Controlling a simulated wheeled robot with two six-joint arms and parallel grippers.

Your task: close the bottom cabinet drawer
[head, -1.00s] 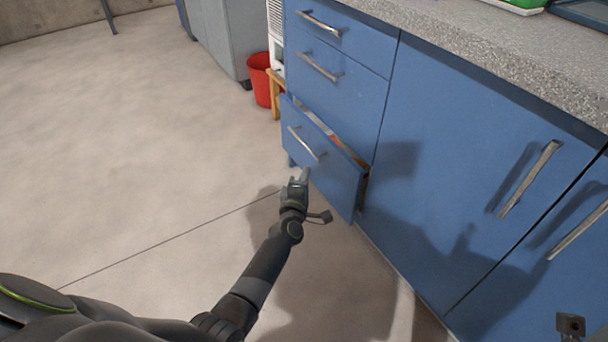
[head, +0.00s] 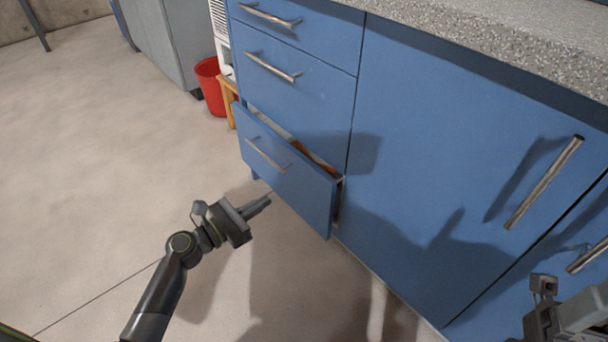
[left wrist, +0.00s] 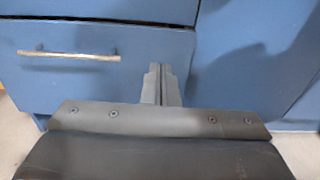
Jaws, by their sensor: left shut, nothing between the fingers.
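The bottom drawer (head: 300,195) of the blue cabinet is partly open in the head view, its front standing out from the cabinet. Orange and white contents show in the gap at its top. Its silver bar handle (head: 265,154) faces the floor side. My left gripper (head: 260,205) is shut and empty, just in front of the drawer front and pointing toward it. Contact cannot be told. In the left wrist view, the shut fingers (left wrist: 161,82) lie in front of the drawer front (left wrist: 90,85), right of its handle (left wrist: 70,55). My right gripper (head: 568,318) is partly in view at the lower right, its fingers not clear.
Two shut drawers with handles (head: 272,67) sit above. A blue door with a long handle (head: 545,182) is to the right, under a speckled countertop (head: 500,45). A red bin (head: 211,88) stands beyond the cabinet. The floor (head: 100,150) at left is clear.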

